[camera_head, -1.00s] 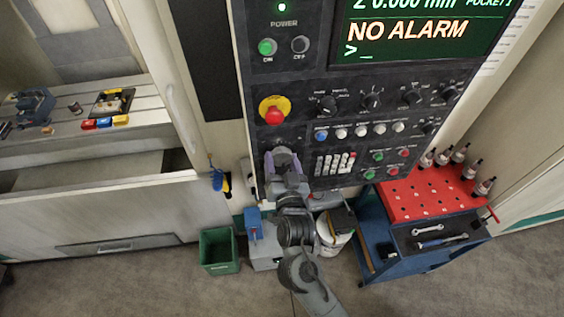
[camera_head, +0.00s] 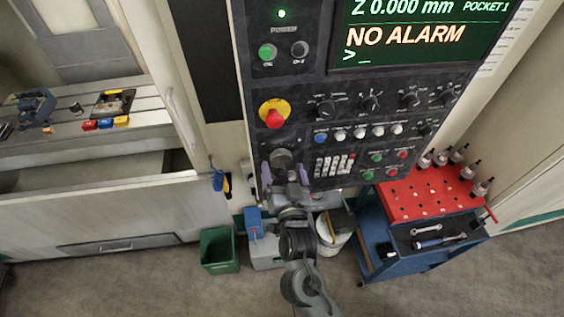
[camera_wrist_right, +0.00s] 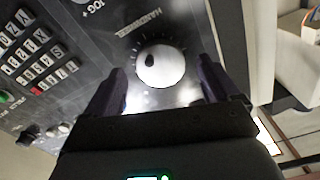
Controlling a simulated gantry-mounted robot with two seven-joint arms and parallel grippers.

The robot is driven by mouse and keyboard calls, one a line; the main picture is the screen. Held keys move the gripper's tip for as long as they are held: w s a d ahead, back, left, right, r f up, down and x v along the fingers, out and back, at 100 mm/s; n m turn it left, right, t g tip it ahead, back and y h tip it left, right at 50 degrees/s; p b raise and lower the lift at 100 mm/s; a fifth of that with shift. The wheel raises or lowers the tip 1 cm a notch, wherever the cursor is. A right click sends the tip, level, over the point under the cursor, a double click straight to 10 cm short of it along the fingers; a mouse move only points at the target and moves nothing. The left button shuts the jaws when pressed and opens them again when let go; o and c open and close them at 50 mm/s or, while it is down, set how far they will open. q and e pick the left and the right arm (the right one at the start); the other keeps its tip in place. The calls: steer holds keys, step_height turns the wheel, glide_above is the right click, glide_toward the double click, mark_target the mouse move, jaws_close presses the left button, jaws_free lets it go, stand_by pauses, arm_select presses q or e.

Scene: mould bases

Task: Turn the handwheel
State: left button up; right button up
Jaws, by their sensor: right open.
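The handwheel (camera_head: 281,158) is a round dial at the lower left of the dark control panel in the head view. In the right wrist view the handwheel (camera_wrist_right: 160,64) shows as a pale disc with a dark knob left of its centre, ringed by tick marks. My right gripper (camera_head: 284,174) is open just below and in front of it. In the wrist view the two purple fingers of my right gripper (camera_wrist_right: 158,85) stand on either side of the handwheel, apart from it. My left gripper is not in view.
A red emergency button (camera_head: 274,114) on a yellow base sits above the handwheel. Several keys (camera_head: 334,165) lie to its right. A green bin (camera_head: 219,250) and a blue cart with a red top (camera_head: 425,196) stand below the panel.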

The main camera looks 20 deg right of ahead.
steer(key=p+v, duration=0.2)
steer(key=v, duration=0.6)
steer(key=shift+p, duration=0.35)
steer(key=shift+s+f, duration=0.1)
steer(key=shift+s, duration=0.05)
stand_by(0.9)
steer(key=s+d+f+n+g+y, duration=0.1)
steer(key=s+d+f+n+g, duration=0.1)
steer(key=s, duration=0.4)
steer(key=s+d+f+n+g+y+p, duration=0.1)
steer(key=s+d+f+n+g, duration=0.2)
steer(key=s+g, duration=0.3)
steer(key=s+d+f+n+g+y, duration=0.2)
steer(key=s+f+g, duration=0.3)
steer(key=s, duration=0.2)
steer(key=shift+d+n+g, duration=0.2)
steer(key=shift+n+g, duration=0.1)
steer(key=shift+n, duration=0.1)
